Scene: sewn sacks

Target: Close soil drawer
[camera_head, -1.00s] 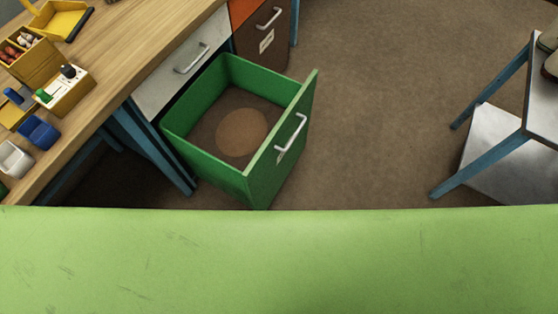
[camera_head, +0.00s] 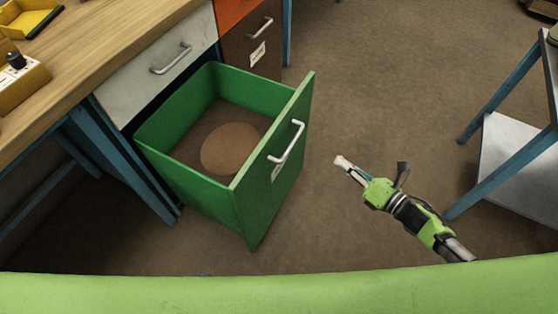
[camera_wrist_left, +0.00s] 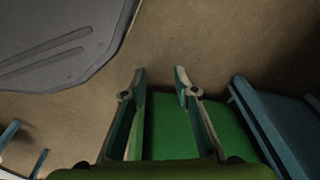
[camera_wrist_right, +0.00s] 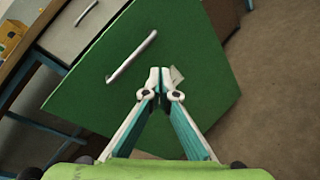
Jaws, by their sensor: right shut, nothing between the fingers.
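The green soil drawer (camera_head: 190,200) is pulled out from under the workbench. A round brown patch of soil (camera_head: 230,148) shows on its floor. Its front panel carries a silver handle (camera_head: 287,142) and a small label. My right gripper (camera_head: 340,160) is shut and empty, to the right of the drawer front and apart from it in the head view. In the right wrist view the closed fingertips (camera_wrist_right: 160,72) point at the green front panel (camera_wrist_right: 185,45), beside the handle (camera_wrist_right: 131,57). My left gripper (camera_wrist_left: 160,75) is open and empty in the left wrist view, with a green surface behind it.
A white drawer (camera_head: 160,70) and a brown drawer (camera_head: 255,45) are shut beside the green one. The wooden worktop (camera_head: 110,45) is at the left. A metal table with blue legs (camera_head: 495,170) stands at the right. Brown floor between is clear.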

